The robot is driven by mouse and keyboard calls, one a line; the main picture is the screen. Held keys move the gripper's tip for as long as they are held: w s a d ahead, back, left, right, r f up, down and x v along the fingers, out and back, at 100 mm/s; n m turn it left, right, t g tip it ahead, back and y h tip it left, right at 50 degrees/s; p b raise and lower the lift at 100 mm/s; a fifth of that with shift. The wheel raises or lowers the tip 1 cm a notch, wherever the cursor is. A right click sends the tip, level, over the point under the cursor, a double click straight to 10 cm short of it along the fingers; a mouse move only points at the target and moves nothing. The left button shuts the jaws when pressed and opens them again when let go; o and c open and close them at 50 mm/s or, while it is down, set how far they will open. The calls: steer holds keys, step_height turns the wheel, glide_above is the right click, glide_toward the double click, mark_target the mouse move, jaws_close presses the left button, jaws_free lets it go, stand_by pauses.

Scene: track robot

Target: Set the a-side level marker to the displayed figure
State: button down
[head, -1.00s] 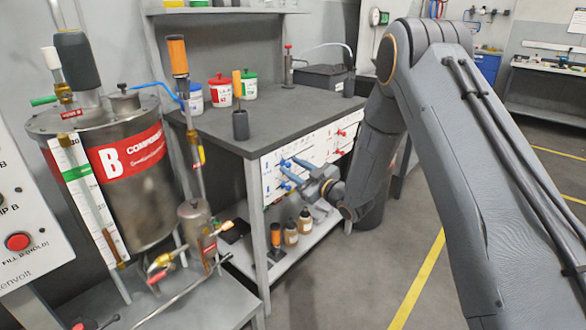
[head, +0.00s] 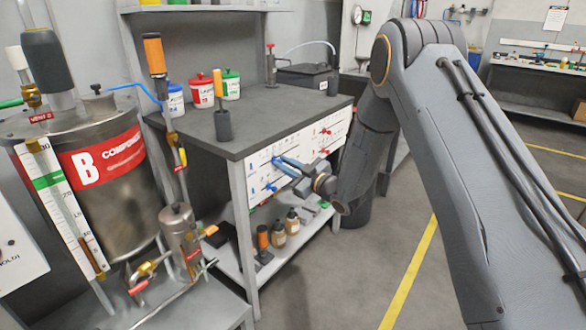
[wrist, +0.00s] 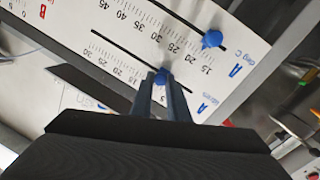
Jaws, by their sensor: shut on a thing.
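The white marker panel (head: 325,142) is on the front of the grey bench, with blue markers on its left part and red ones on its right. In the wrist view, the A litres scale (wrist: 105,62) has a slot with a blue marker (wrist: 162,76). My gripper (wrist: 162,82) is shut on that marker; the fingers hide the figures beside it, between about 15 and 5. A second blue marker (wrist: 212,39) sits near 15 on the A deg C scale (wrist: 180,38). In the head view my gripper (head: 280,162) is against the panel. No displayed figure for side A is readable.
Tank B (head: 120,170) with its green-banded scale (head: 50,180) stands at the left, beside valves and pipes. Tubs (head: 200,90) and a black box (head: 308,77) are on the bench (head: 270,110). Bottles (head: 285,222) stand on its lower shelf. The floor at right is clear.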

steer(key=shift+w+d+b, duration=0.25)
steer(key=shift+w+d, duration=0.25)
steer(key=shift+w, duration=0.2)
steer(key=shift+w+d+b, duration=0.25)
steer(key=shift+w+d, duration=0.2)
steer(key=shift+w, duration=0.25)
steer(key=c, duration=1.7)
jaws_free()
steer(key=shift+v, duration=3.95)
